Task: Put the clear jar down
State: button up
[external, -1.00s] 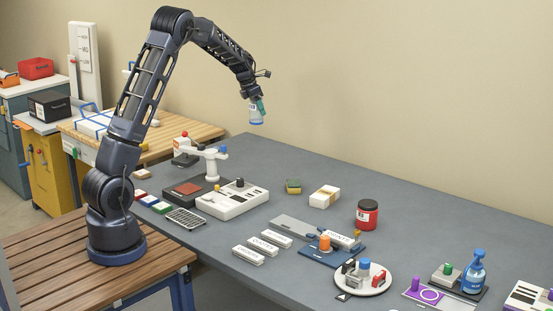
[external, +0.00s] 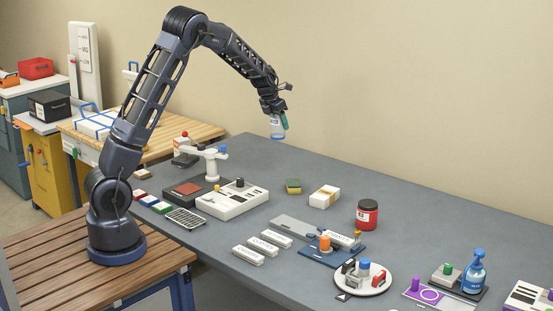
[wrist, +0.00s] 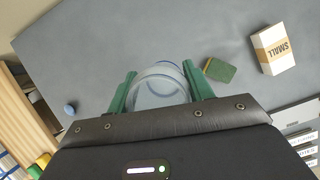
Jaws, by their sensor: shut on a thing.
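The clear jar (external: 277,128) hangs in the air above the back part of the grey table (external: 330,178), close to upright. My gripper (external: 279,118) is shut on it. In the wrist view the jar (wrist: 160,86) sits between the green fingers of my gripper (wrist: 160,90), one on each side. Its round end and see-through wall show there. In the external view there is a clear gap between the jar's bottom and the tabletop.
A green and yellow sponge (external: 293,186), a white box with a tan band (external: 324,197) and a red jar with a black lid (external: 367,214) stand to the right. A white post with an arm (external: 212,165) stands to the left. The back of the table is mostly bare.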

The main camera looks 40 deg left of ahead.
notch_tip(320, 180, down, 16)
jog(key=shift+f, duration=0.1)
dwell(0.5)
jog(key=o, duration=0.9)
jog(key=shift+f, duration=0.1)
jog(key=shift+o, duration=0.4)
